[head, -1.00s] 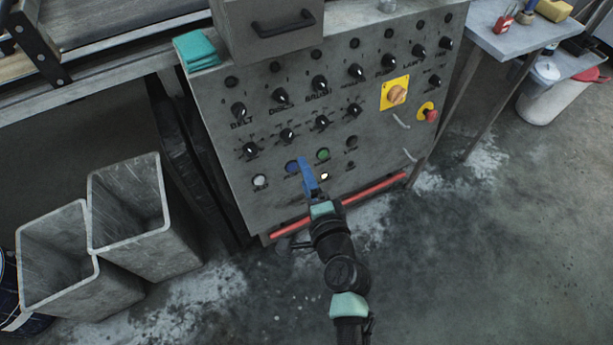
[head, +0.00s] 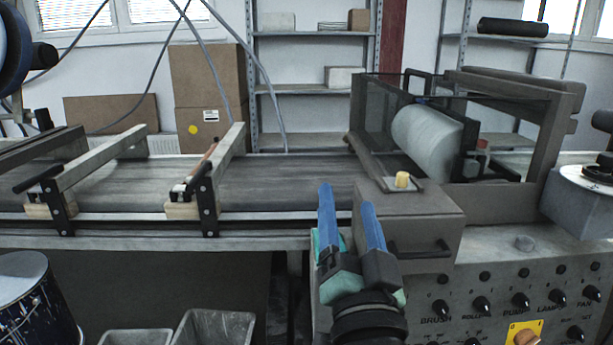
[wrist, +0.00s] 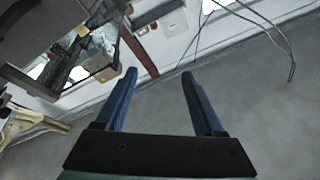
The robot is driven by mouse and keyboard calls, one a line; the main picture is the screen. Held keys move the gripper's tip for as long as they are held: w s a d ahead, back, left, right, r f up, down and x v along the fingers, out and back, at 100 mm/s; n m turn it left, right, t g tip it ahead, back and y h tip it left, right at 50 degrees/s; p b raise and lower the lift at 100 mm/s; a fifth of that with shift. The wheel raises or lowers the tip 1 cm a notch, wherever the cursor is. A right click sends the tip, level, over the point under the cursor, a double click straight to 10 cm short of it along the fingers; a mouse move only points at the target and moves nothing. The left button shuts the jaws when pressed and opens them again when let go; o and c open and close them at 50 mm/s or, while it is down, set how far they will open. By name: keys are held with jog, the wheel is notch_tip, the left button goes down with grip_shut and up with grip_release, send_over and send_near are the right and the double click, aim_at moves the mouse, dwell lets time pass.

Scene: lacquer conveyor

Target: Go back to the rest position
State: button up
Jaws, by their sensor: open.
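My gripper (head: 347,215) stands upright in the head view, in front of the conveyor and just left of the grey drawer box. Its two blue fingers are apart with nothing between them. In the wrist view my gripper (wrist: 158,82) is also open and empty, with a grey wall or floor surface beyond it. The control panel (head: 470,290), with its rows of black knobs, is at the lower right of the head view. My arm hides part of its left side.
The conveyor (head: 285,180) runs across behind my gripper. A grey drawer box (head: 425,215) with a dark handle is close on the right. A roller unit (head: 428,135) stands behind it. Grey bins (head: 215,328) and a dark drum (head: 35,300) are at the lower left.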

jog(key=s+a+r+n+t, duration=0.3)
jog(key=s+r, duration=0.4)
jog(key=r, duration=0.4)
jog(key=s+a+r+n+t, duration=0.25)
jog(key=s+r, duration=0.45)
jog(key=r, duration=0.4)
notch_tip(320, 180, up, 22)
jog(key=p, duration=2.1)
jog(key=shift+s+h, duration=0.35)
jog(key=shift+h, duration=0.05)
jog(key=shift+f+n, duration=0.15)
jog(key=shift+n, duration=0.1)
